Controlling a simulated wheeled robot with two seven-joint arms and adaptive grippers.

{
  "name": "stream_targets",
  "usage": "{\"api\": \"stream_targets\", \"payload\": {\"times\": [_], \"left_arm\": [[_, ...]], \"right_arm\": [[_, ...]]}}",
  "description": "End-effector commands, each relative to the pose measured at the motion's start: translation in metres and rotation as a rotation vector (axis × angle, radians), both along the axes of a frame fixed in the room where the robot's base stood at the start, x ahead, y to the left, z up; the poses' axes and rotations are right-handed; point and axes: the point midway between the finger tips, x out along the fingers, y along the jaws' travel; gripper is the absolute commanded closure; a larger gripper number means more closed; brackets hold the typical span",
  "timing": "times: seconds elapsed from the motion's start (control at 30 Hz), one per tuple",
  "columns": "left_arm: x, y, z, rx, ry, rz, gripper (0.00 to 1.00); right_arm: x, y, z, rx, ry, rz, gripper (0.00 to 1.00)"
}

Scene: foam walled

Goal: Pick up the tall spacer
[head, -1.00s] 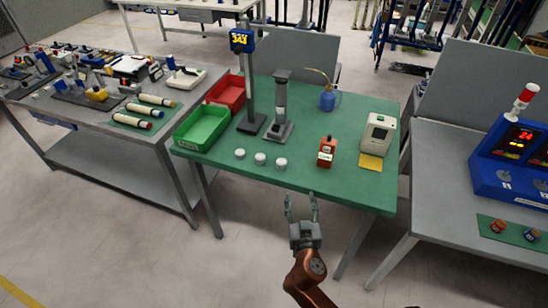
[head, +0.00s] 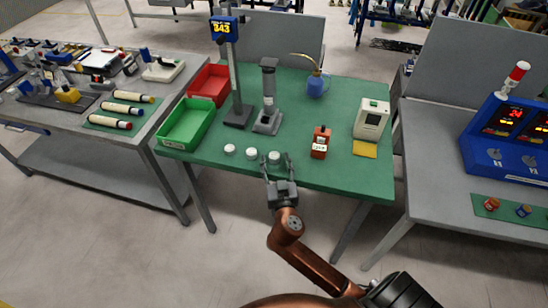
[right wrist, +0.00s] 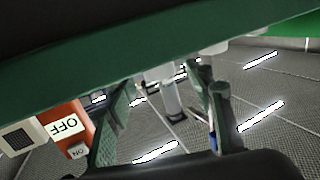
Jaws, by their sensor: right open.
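Three small white round spacers stand in a row near the front of the green table (head: 345,178): a left one (head: 229,149), a middle one (head: 251,154) and a right one (head: 274,156). The right one looks slightly the tallest, though the difference is small. My right gripper (head: 276,158) is open at the table's front edge, its fingertips on either side of the right spacer. Both fingers also show in the right wrist view (right wrist: 160,110), apart, with pale shapes beyond them that I cannot clearly tell apart. My left gripper is not in view.
An orange-red device (head: 320,144) stands right of my gripper, with a white box (head: 371,120) beyond it. A grey press (head: 268,100) and a display post (head: 236,85) stand behind the spacers. Green (head: 187,128) and red (head: 209,84) bins are on the left.

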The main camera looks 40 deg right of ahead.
Motion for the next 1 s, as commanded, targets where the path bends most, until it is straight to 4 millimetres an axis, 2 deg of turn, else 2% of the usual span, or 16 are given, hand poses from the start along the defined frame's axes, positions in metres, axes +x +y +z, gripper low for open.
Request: {"api": "stream_targets", "payload": {"times": [0.1,0.2,0.47,1.0], "left_arm": [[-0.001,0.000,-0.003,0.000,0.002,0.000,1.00],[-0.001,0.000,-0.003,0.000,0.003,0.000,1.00],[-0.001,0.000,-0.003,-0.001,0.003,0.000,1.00],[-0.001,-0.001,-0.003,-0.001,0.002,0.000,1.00]], "right_arm": [[0.017,-0.006,-0.001,-0.004,0.000,0.000,0.52],[0.025,-0.011,-0.002,-0.003,0.001,-0.001,0.52],[0.026,-0.014,-0.002,-0.001,0.001,-0.004,0.52],[0.025,-0.014,-0.002,-0.001,0.001,-0.005,0.87]]}}
